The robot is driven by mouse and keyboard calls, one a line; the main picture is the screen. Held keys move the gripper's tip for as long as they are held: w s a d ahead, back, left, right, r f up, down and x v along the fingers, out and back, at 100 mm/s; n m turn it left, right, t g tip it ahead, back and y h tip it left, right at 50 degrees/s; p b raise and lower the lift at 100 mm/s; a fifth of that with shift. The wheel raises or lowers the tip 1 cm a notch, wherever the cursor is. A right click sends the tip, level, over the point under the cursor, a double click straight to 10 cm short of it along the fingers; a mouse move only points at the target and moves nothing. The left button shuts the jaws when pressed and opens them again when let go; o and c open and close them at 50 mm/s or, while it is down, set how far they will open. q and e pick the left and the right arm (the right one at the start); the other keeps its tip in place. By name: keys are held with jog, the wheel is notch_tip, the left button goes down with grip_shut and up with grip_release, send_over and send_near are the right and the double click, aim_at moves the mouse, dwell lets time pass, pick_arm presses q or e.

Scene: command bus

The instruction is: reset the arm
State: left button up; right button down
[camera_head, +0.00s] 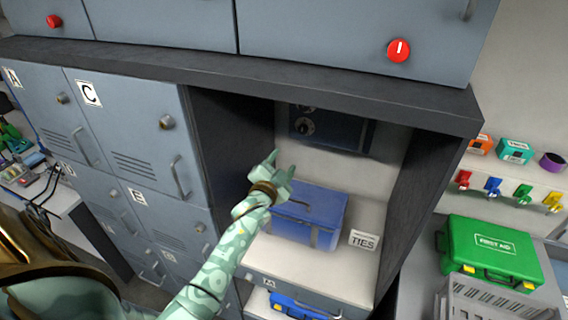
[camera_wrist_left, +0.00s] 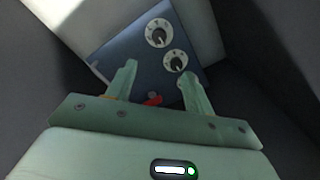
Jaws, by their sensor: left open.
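My left arm reaches from the lower left into an open cubby in the head view. My left gripper (camera_head: 282,160) is open with nothing between its fingers, in front of and above a blue box (camera_head: 318,205) on the cubby shelf. In the left wrist view the two open fingers (camera_wrist_left: 155,85) point toward a dark blue panel (camera_wrist_left: 130,50) with two round dials. The panel also shows at the back of the cubby (camera_head: 340,130). A small red part (camera_wrist_left: 153,100) shows between the fingers. My right gripper is in neither view.
The cubby has dark side walls (camera_head: 415,200) and a thick top edge (camera_head: 250,75). A card reading TIES (camera_head: 364,240) stands beside the blue box. Grey lockers (camera_head: 135,130) line the left. A green first aid case (camera_head: 490,253) and several coloured keys stand at the right.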

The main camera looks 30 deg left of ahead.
pick_arm(q)
jog(key=s+d+f+g, duration=0.1)
jog(key=s+d+g, duration=0.15)
jog(key=s, duration=0.65)
jog(key=s+d+f+g, duration=0.15)
jog(key=s+g, duration=0.25)
jog(key=s, duration=0.6)
jog(key=s+d+f+g, duration=0.15)
jog(key=s+g, duration=0.25)
jog(key=s, duration=0.5)
jog(key=s+d+f+g+h+b, duration=0.2)
jog(key=f+b, duration=0.6)
jog(key=f, duration=1.3)
jog(key=s+d+f+g+b, duration=0.2)
jog(key=f+b, duration=0.6)
jog(key=f, duration=1.3)
jog(key=s+f+n+g+h+b, duration=0.1)
jog(key=s+f+b, duration=0.5)
jog(key=s+f, duration=0.4)
jog(key=s+d+f+n+g+b, duration=0.1)
jog(key=s+f+b, duration=0.6)
jog(key=f, duration=1.1)
jog(key=s, duration=0.3)
jog(key=shift+f+n+h, duration=0.4)
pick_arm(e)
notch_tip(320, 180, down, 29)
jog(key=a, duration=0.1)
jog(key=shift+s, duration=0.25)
